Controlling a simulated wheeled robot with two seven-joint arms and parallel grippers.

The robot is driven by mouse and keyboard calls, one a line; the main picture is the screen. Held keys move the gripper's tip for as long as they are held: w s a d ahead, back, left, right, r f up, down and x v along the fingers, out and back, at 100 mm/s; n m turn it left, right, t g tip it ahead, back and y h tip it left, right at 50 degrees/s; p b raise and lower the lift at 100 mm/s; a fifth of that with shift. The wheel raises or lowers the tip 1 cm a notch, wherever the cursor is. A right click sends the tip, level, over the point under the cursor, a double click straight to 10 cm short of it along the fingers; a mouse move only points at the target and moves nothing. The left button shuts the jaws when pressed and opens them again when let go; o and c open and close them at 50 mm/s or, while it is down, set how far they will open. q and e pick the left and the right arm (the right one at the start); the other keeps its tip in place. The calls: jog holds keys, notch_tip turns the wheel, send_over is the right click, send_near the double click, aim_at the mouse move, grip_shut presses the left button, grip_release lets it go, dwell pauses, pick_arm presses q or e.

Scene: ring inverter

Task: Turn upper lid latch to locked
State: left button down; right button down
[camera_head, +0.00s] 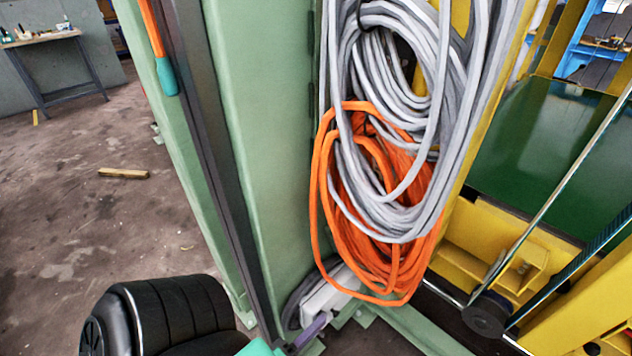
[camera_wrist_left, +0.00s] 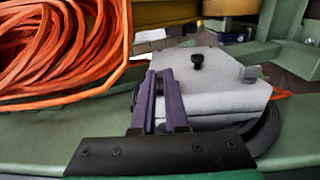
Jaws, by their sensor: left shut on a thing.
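The light grey box (camera_wrist_left: 222,92) with a lid sits low against the green frame in the left wrist view. It also shows at the bottom of the head view (camera_head: 328,302), partly behind the orange cable. A small black knob (camera_wrist_left: 197,62) and a grey knob (camera_wrist_left: 250,73) stand on its upper face. My left gripper (camera_wrist_left: 162,76) has two purple fingers, nearly together, at the box's left edge. It is shut on a small part there, mostly hidden between the fingers. I cannot tell which latch this is or how it is turned. My right gripper is not in view.
A coil of orange cable (camera_head: 340,220) hangs just above the box, with a grey cable coil (camera_head: 450,90) over it. The green post (camera_head: 260,150) stands on the left, and yellow machine parts (camera_head: 530,250) on the right. The floor at left is mostly clear.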

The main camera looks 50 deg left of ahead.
pick_arm(q)
jog(key=c, duration=0.9)
grip_release()
jog(key=shift+w, duration=0.1)
jog(key=shift+c, duration=0.2)
jog(key=s+b, duration=0.1)
jog(key=s, duration=1.3)
jog(key=shift+s+d+f, duration=0.15)
jog(key=shift+s, duration=0.2)
